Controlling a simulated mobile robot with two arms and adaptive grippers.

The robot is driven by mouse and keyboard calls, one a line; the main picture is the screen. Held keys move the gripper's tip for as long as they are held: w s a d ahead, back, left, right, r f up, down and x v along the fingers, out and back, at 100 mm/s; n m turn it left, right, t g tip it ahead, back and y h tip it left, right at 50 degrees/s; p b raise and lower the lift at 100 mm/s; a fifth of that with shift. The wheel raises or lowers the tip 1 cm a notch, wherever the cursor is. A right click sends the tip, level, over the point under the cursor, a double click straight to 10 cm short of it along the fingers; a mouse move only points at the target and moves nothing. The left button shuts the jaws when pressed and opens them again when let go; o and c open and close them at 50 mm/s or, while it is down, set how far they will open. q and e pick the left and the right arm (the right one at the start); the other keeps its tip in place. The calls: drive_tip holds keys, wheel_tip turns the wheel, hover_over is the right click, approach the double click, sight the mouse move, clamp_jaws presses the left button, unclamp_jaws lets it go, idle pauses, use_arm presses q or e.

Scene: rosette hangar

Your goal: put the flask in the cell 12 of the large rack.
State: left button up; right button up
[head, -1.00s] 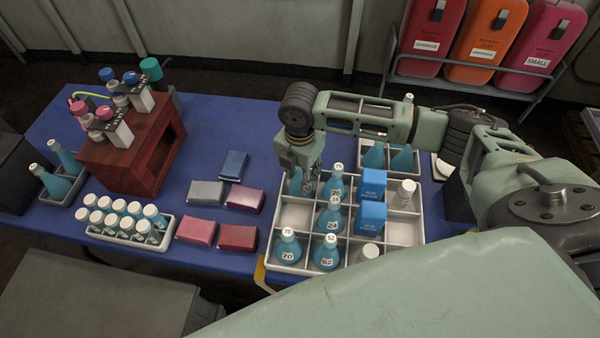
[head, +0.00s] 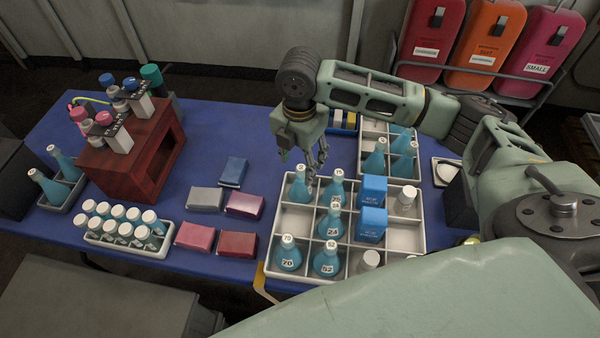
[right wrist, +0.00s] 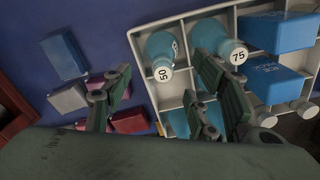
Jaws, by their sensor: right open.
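The large rack (head: 294,222) is a white divided tray at the table's front. A blue-green flask (head: 300,187) stands upright in its back left cell; the right wrist view shows this flask, marked 50 (right wrist: 161,60). Flask 75 (head: 335,190) stands in the cell to its right. Flask 24 (head: 332,224), flask 70 (head: 288,255) and flask 52 (head: 327,260) stand in nearer cells. My right gripper (head: 306,158) is open and empty above the back left flask, apart from it. The right wrist view shows its spread fingers (right wrist: 160,100). My left gripper is out of view. No cell numbers are readable.
Blue packs (head: 372,222) and white-capped bottles (head: 405,198) share the rack. The left middle cell is empty. A smaller rack with flasks (head: 376,158) stands behind. Coloured boxes (head: 237,243), a bottle tray (head: 160,250) and a wooden stand (head: 165,140) lie left.

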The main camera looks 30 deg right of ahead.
drive_tip(key=shift+r, duration=1.75)
